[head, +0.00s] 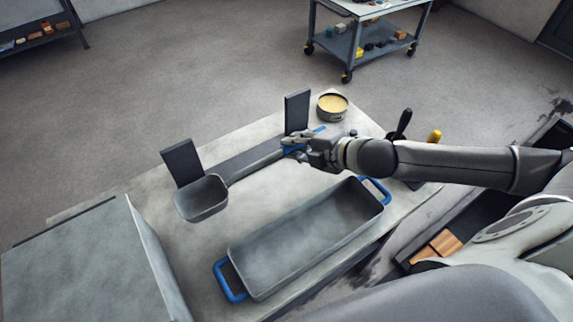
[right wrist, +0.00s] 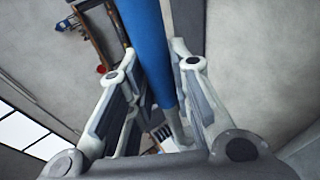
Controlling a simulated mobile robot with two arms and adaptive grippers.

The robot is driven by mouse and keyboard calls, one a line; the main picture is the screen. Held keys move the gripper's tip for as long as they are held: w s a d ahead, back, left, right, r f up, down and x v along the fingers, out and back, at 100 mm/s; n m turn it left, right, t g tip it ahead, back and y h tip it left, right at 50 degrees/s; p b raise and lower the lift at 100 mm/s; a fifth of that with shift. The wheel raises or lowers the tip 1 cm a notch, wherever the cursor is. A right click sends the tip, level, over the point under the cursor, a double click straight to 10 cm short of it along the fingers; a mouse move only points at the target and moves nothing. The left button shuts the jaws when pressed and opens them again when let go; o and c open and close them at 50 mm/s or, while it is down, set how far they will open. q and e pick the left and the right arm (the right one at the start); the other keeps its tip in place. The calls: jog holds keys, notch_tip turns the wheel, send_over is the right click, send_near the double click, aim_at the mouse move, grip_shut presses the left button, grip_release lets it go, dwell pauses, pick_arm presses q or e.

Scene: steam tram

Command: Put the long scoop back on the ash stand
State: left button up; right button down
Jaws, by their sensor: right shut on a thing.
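The long scoop (head: 203,200) has a grey pan at its left end, a thin shaft and a blue handle. My right gripper (head: 294,145) is shut on the blue handle, which also runs between its fingers in the right wrist view (right wrist: 146,45). The ash stand (head: 240,161) is a dark strip on the table with two upright plates, one at each end. The scoop lies roughly along the stand, on its near side in the head view, with its pan by the left plate. I cannot tell whether it touches the stand. My left gripper is not in view.
A grey tray with blue handles (head: 240,258) sits at the front of the pale table (head: 120,198). A round tin with yellow contents (head: 332,107) stands behind the right plate. Black and yellow handles (head: 433,137) stand at right. A grey box (head: 85,265) is at left.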

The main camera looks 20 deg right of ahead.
jog(key=shift+f, duration=3.1)
jog(key=c, duration=1.3)
grip_release()
jog(key=shift+f, duration=0.15)
